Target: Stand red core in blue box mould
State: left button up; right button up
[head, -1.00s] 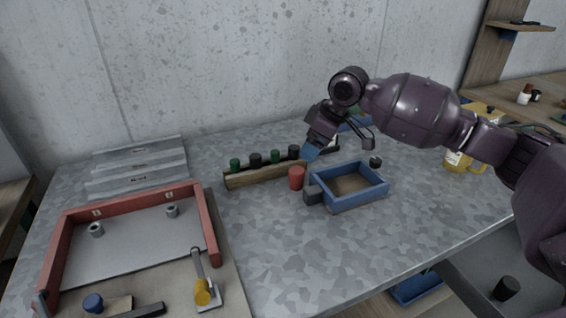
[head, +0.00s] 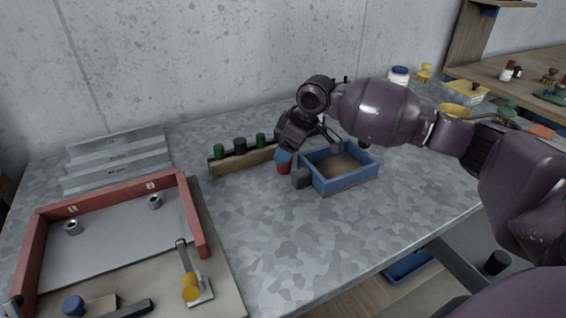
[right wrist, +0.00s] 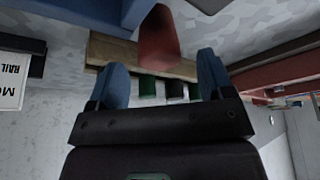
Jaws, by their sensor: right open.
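The red core (head: 284,169) stands upright on the table, just left of the blue box mould (head: 349,183). My right gripper (head: 284,157) is open directly over and behind the core, its blue fingertips partly covering the core's top. In the right wrist view, the red core (right wrist: 158,38) shows ahead of and between the two spread blue fingers (right wrist: 162,76); I cannot tell whether they touch it. The blue mould (right wrist: 90,13) fills the upper left there. The mould's floor looks empty. My left gripper is not in view.
A dark block (head: 302,178) sits against the mould's left side. A wooden rack (head: 240,163) with green and black cores stands behind left. The table's front middle is clear.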

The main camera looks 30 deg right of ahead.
jog(key=x, duration=0.2)
jog(key=shift+w+f, duration=0.1)
jog(key=shift+f, duration=0.2)
jog(key=shift+r, duration=0.1)
jog(key=c, duration=1.1)
